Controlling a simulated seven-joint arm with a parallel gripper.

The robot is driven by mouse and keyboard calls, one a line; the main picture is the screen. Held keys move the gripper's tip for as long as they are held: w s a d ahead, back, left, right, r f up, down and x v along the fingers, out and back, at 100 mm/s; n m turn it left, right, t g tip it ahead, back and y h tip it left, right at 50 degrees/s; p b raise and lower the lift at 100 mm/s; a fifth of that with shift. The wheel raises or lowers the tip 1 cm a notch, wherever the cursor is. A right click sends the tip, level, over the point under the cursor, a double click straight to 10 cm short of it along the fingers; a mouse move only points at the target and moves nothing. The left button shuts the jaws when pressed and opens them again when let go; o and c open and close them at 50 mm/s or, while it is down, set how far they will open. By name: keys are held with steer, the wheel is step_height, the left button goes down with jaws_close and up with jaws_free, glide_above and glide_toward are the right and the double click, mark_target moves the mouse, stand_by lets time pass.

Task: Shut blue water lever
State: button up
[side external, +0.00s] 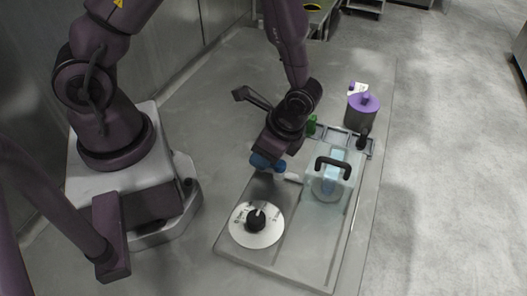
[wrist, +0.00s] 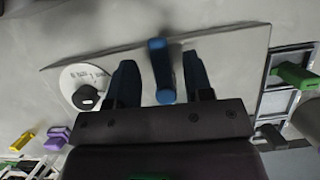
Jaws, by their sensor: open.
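The blue water lever (wrist: 161,68) lies between the two dark fingers of my gripper (wrist: 159,60) in the wrist view, with a gap visible on each side. In the side view, my gripper (side external: 270,153) hangs over the left edge of the work plate, fingers downward. The blue of the lever (side external: 265,162) shows just below it, partly covered by the gripper. My gripper is open around the lever. Whether a finger touches it cannot be told. A short white part (side external: 292,177) sticks out to the right of the lever.
A round white dial with a black knob (side external: 256,221) sits at the plate's front left. A purple-lidded container (side external: 362,108) and a green part (side external: 311,124) stand behind. The plate's front is mostly clear.

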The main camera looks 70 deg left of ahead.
steer(key=shift+s+a+f, duration=0.15)
steer(key=shift+f, duration=0.35)
jaws_close()
